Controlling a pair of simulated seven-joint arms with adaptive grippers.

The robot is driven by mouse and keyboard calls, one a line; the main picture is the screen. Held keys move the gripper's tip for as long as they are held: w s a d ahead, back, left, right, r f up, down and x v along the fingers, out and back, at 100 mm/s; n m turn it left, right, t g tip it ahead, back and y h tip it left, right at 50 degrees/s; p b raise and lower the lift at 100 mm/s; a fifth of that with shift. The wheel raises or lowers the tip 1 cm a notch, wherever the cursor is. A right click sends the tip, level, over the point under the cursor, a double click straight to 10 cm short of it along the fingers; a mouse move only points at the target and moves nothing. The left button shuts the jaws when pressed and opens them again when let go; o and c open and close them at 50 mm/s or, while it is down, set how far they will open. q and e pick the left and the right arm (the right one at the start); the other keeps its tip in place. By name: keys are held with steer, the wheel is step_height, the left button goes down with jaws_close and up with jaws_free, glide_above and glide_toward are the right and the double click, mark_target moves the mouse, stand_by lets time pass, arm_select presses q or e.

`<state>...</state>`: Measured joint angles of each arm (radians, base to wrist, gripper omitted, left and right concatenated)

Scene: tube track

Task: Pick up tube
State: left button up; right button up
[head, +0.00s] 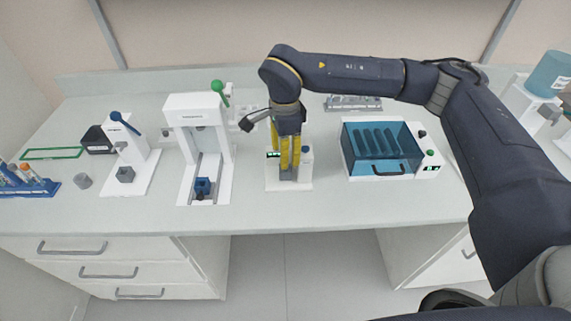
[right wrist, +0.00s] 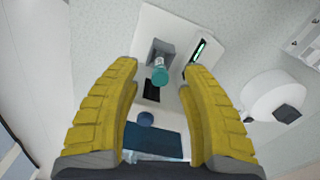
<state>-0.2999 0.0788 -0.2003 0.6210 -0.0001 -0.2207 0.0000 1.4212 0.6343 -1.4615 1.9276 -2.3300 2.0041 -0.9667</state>
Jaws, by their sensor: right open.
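A tube with a teal cap (right wrist: 160,73) stands in a grey holder (right wrist: 158,50) on a small white device in the right wrist view. My right gripper (head: 289,167) is over this device in the head view, its yellow fingers pointing down. In the right wrist view its fingers are spread, with the teal cap showing in the gap between them and clear of both. In the head view the fingers hide most of the tube. My left gripper is not in view.
The white device (head: 272,186) stands between a white press with a green lever (head: 190,103) and a blue-lidded box (head: 371,167). A blue rack (head: 38,188) with tubes is at far left. The counter front is clear.

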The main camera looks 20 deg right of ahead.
steer(key=shift+f, duration=0.45)
steer(key=shift+o, duration=0.3)
jaws_close()
